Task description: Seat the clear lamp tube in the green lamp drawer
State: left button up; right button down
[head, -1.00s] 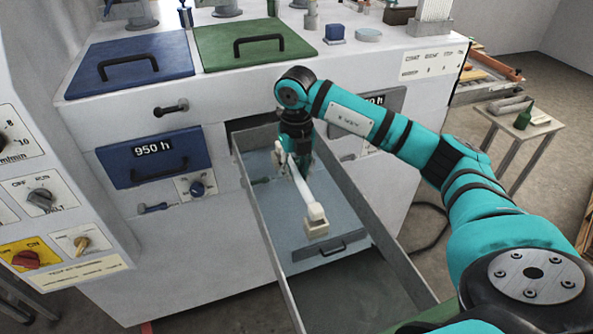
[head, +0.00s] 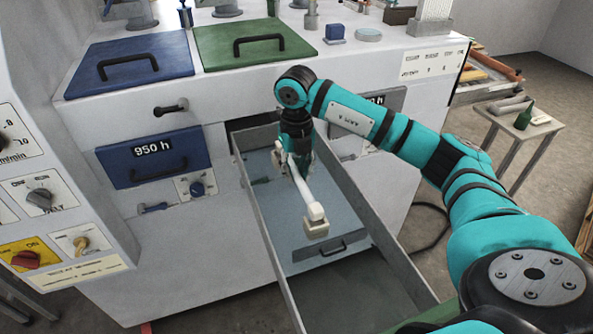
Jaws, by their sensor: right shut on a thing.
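The lamp drawer (head: 267,211) is pulled out of the machine. Its grey walls surround a long open space, and a bit of green shows at its near end. My right gripper (head: 293,168) points down over the back of the drawer, shut on the pale lamp tube (head: 303,187). The tube slants towards the near end of the drawer, with a cream end cap (head: 316,226) at its near end. The far end is partly hidden by the gripper. I cannot tell whether the tube touches the drawer floor. My left gripper is out of view.
A blue drawer marked 950 h (head: 155,160) is shut to the left. A green lid (head: 252,44) and a blue lid (head: 130,66) lie on top of the machine. A small side table (head: 518,122) stands at the right.

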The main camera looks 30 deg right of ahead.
aim_at(297, 172)
jog(key=shift+f+b, duration=1.25)
jog(key=shift+f, duration=0.45)
jog(key=c, duration=1.1)
grip_release()
notch_tip(297, 172, up, 12)
jog(key=shift+r, duration=0.1)
